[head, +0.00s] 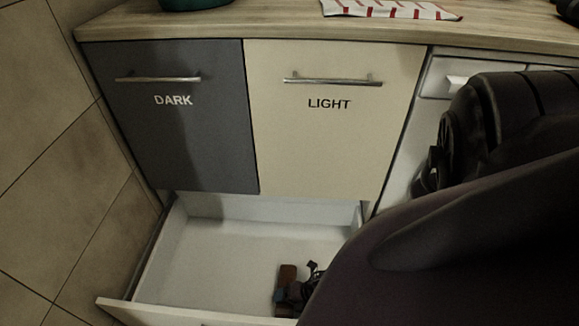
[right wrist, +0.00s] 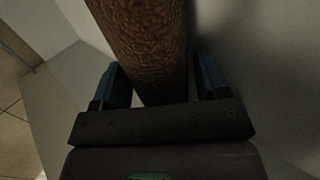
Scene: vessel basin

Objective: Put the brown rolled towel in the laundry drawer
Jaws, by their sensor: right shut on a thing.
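The brown rolled towel (head: 287,273) shows as a small brown end inside the outline of the open white drawer (head: 230,241), near its front right. My right gripper (head: 283,295) is shut on the towel. In the right wrist view the towel (right wrist: 145,45) runs up between the two blue fingers of the gripper (right wrist: 160,80), with pale drawer walls around it. I cannot tell whether the towel touches the drawer floor. My arm hides the drawer's right front part. My left gripper is not in view.
Above the drawer are a grey front marked DARK (head: 185,135) and a cream front marked LIGHT (head: 325,145), both closed. A red-striped cloth (head: 390,9) and a green bowl-like item (head: 187,3) lie on the wooden counter (head: 270,22). A tiled wall (head: 60,150) borders the left. The drawer's left half is empty.

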